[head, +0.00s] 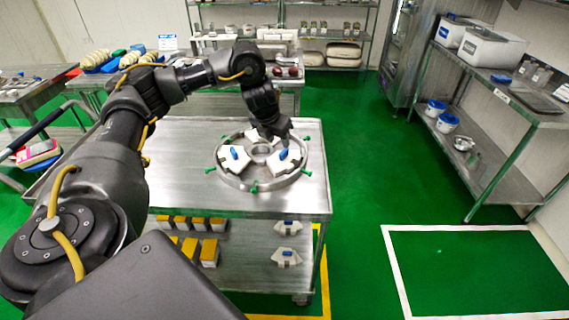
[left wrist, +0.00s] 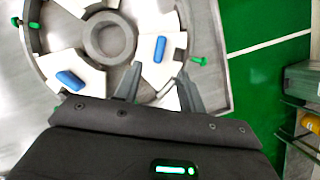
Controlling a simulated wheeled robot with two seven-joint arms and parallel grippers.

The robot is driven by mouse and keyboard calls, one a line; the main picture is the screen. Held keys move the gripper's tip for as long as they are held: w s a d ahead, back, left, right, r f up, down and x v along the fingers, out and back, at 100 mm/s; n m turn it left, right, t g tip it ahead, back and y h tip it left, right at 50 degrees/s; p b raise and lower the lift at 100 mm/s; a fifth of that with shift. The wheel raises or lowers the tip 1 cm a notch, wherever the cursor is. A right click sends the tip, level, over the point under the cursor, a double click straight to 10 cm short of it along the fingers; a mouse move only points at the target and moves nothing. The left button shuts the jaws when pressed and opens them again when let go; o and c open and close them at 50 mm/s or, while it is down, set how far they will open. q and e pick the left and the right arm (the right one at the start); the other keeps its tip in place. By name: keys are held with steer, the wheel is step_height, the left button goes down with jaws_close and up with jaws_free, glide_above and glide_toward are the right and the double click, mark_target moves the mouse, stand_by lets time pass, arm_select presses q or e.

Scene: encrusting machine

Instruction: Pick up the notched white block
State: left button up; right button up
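Several white blocks with blue handles sit in a round metal ring fixture (head: 222,172) on the steel table. Another white block (head: 229,165) lies at the ring's left. I cannot tell contact with the fingers. My right gripper is out of view.
The ring has green knobs (head: 254,188) around its rim. The steel table (head: 185,175) is clear left of it. The lower shelf holds yellow-and-white boxes (head: 210,255) and two more white blocks (head: 287,258). Green floor is open to the right, before a steel rack (head: 495,165).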

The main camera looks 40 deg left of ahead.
mark_target(284, 151)
arm_select(q)
steer(key=x, duration=0.2)
steer(key=shift+w+f, duration=0.25)
steer(key=p+x, duration=0.1)
steer(key=x, duration=0.3)
steer(key=shift+w+a, duration=0.1)
steer(key=shift+a, duration=0.05)
steer(key=shift+w+f, duration=0.25)
steer(key=shift+f, duration=0.2)
jaws_close()
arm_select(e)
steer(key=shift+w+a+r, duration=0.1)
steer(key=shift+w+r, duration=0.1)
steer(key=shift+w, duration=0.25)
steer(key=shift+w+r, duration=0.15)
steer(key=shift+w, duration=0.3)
